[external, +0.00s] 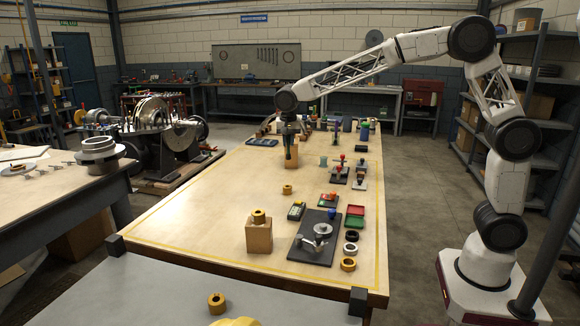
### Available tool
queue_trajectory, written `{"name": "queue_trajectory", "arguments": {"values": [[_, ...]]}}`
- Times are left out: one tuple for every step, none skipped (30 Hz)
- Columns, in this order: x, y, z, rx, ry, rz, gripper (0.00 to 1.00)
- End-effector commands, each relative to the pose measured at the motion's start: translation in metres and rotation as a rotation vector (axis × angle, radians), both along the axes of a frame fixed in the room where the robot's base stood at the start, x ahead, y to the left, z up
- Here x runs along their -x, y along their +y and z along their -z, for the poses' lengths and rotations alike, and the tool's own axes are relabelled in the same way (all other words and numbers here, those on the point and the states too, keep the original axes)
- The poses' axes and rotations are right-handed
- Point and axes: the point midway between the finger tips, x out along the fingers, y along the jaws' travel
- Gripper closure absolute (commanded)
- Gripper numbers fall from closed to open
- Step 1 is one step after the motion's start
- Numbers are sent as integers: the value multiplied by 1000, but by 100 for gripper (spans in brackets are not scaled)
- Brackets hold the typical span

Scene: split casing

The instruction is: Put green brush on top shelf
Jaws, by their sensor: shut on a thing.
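My gripper (290,143) hangs over the far part of the long wooden table, pointing down. It is shut on a thin, dark green upright thing (288,153), which looks like the green brush but is small and partly hidden by the fingers. A tan wooden block (292,158) stands right at it; I cannot tell whether they touch. A grey rack with several shelves (546,95) stands at the right wall, partly behind my arm. I cannot tell which shelf is the task's top shelf.
The table (200,215) is bare at its left and middle. Its right side holds stamps (340,170), a red tray (355,210), a dark plate with a metal clamp (315,240), rings (348,264) and a wooden block with a brass nut (259,236). Several small items crowd the far end.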

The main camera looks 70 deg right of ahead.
Motion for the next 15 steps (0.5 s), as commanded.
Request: {"name": "queue_trajectory", "arguments": {"values": [[-1, 17, 0, 0, 0, -23, 100], [-1, 25, 0, 0, 0, -36, 100], [-2, 36, 0, 0, 0, -53, 100], [-2, 45, 0, 0, 0, -66, 100], [-2, 54, 0, 0, 0, -80, 100], [-2, 65, 0, 0, 1, -97, 100], [-2, 74, 0, 0, 0, -110, 100], [-2, 82, 0, 0, 1, -122, 100], [-1, 94, 0, 0, 1, -139, 100], [-1, 103, 0, 0, 0, -151, 100], [0, 111, 0, 0, 1, -164, 100], [1, 123, 0, 0, 1, -181, 100], [1, 131, 0, 0, 0, -193, 100], [2, 140, 0, 0, 1, -206, 100], [3, 151, 0, 0, 1, -225, 100]]}}
